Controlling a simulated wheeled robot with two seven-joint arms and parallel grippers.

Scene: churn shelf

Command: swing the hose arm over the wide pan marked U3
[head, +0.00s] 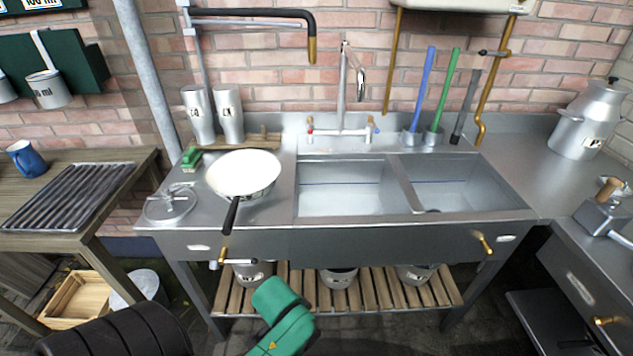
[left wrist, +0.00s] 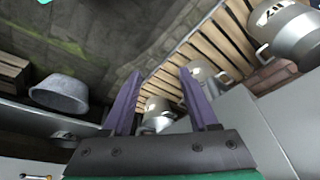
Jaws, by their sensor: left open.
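The hose arm (head: 262,13) is a black horizontal pipe with a brass nozzle (head: 312,49), high on the brick wall behind the sink unit. The nozzle hangs above the back of the unit, right of a wide white pan (head: 243,170) with a black handle. I read no mark on this pan, so I cannot tell whether it is U3. Several labelled metal pots (head: 338,278) sit on the slatted lower shelf; their marks are too small to read. My left gripper (left wrist: 162,100) is open and empty, its purple fingers apart near the lower shelf. My right gripper is not in view.
The sink unit has two basins (head: 340,188) and a tall faucet (head: 343,85). Two metal canisters (head: 228,115) stand behind the pan. A blue mug (head: 23,157) is on the left table. A grey tub (left wrist: 60,93) shows in the left wrist view.

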